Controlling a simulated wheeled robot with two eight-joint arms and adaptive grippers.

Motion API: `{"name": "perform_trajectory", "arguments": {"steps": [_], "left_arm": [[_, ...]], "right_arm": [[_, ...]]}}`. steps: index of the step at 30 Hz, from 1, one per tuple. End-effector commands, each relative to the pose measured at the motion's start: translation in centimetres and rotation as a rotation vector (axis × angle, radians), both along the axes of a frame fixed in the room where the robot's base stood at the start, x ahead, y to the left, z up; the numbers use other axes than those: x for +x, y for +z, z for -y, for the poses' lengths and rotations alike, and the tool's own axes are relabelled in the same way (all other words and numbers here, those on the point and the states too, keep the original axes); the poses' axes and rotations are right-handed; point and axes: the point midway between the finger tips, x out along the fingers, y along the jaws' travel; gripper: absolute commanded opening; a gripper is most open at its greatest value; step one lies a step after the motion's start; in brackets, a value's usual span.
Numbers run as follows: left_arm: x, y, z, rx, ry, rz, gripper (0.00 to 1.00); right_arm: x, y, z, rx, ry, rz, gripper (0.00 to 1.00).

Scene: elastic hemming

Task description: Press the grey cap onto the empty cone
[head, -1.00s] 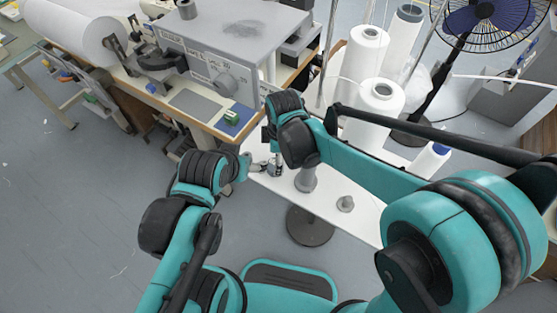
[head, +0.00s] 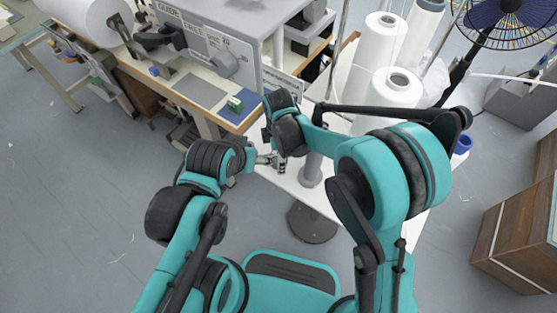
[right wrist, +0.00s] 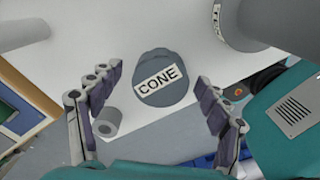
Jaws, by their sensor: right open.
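My right gripper (right wrist: 158,108) is open over the white table. A round grey piece labelled CONE (right wrist: 162,88) sits between and beyond its fingers, touching neither. A short grey hollow cylinder (right wrist: 107,122) stands beside the left finger. A larger grey piece with a label (right wrist: 235,22) is at the top right of that view. I cannot tell for certain which is the cap.
The white table (head: 287,182) has large white thread cones (head: 388,100) at the back. A sewing bench (head: 190,88) with a grey machine is at the back left. A fan (head: 500,20) and wooden box (head: 515,235) are to the right. Grey floor lies in front.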

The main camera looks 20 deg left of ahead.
Motion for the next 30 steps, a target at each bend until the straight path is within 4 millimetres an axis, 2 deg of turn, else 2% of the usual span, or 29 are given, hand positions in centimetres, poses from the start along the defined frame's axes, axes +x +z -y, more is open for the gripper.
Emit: {"name": "perform_trajectory", "arguments": {"steps": [5, 10, 11, 23, 26, 30], "left_arm": [[0.0, 0.1, 0.0, 0.000, 0.000, 0.000, 0.76], [0.0, 0.1, 0.0, 0.000, 0.000, 0.000, 0.76], [0.0, 0.1, 0.0, 0.000, 0.000, 0.000, 0.76], [0.0, 0.3, 0.0, 0.000, 0.000, 0.000, 0.76], [0.0, 0.9, 0.0, 0.000, 0.000, 0.000, 0.76], [0.0, 2.3, 0.0, 0.000, 0.000, 0.000, 0.76]], "right_arm": [[0.0, 0.1, 0.0, 0.000, 0.000, 0.000, 0.77], [0.0, 0.1, 0.0, 0.000, 0.000, 0.000, 0.35], [0.0, 0.1, 0.0, 0.000, 0.000, 0.000, 0.33], [0.0, 0.4, 0.0, 0.000, 0.000, 0.000, 0.32], [0.0, 1.8, 0.0, 0.000, 0.000, 0.000, 0.32], [0.0, 4.8, 0.0, 0.000, 0.000, 0.000, 0.32]]}}
